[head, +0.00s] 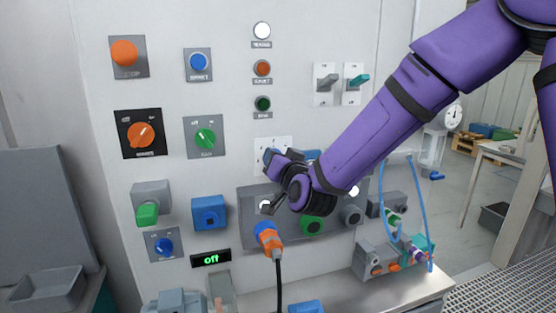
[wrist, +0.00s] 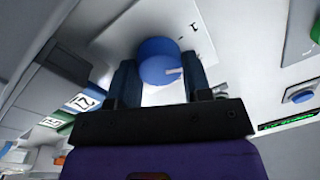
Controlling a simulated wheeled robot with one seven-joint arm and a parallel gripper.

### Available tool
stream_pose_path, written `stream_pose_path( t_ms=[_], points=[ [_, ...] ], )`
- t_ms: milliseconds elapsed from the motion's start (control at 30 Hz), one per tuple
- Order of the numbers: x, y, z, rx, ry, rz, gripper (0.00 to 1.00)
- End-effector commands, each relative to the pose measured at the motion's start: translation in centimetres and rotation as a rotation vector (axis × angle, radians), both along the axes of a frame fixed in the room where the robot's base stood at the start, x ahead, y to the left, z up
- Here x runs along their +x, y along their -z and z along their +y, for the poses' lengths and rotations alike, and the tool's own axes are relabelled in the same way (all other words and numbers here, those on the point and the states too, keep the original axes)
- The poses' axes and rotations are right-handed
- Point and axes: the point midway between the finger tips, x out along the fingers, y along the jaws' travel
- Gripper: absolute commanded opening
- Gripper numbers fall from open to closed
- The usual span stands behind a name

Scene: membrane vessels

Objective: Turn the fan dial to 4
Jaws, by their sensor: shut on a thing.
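The fan dial's round blue knob (wrist: 158,60) sits on a white plate in the wrist view, with a pale pointer mark towards its lower right. One dark mark shows on the plate to the right of the knob; I cannot read it surely as a number. My gripper (wrist: 158,72) is shut on the knob, one dark finger on each side. In the head view my gripper (head: 290,157) is against the panel, in front of the white plate (head: 272,141). There the knob is hidden behind my gripper and most of the dial's marks are covered.
Below my gripper is a grey socket strip with an orange plug (head: 268,237) and its black cable. An orange knob (head: 141,135), a green knob (head: 206,138) and two switches (head: 338,84) are nearby. A small display (head: 211,258) reads "off". A shelf (head: 400,292) runs below.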

Motion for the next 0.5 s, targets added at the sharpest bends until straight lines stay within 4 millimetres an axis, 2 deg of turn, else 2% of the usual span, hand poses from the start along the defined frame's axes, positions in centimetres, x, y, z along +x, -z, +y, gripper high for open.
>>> stream_pose_path(
  t_ms=[500],
  points=[
    [-0.04, 0.31, -0.05, 0.470, -0.001, 0.138, 0.21]
  ],
)
